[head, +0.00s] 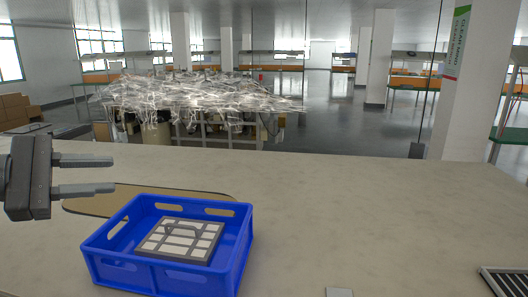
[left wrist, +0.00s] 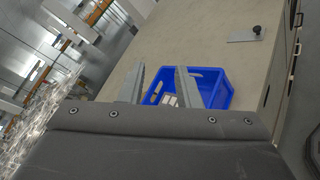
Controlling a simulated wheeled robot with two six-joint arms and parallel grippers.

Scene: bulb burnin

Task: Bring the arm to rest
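My left gripper (head: 86,175) comes in from the left in the head view, above the table's left side. Its two fingers are apart with nothing between them. It also shows in the left wrist view (left wrist: 157,86), with its fingers apart over the blue crate. My right gripper is in neither view. No bulb is plainly visible.
A blue crate (head: 238,232) stands on the table (head: 370,215) at front left, holding a grey panel with pale squares (head: 180,240). A tan oval board (head: 98,202) lies behind it. A dark grille (head: 505,281) is at the right edge. The table's middle is clear.

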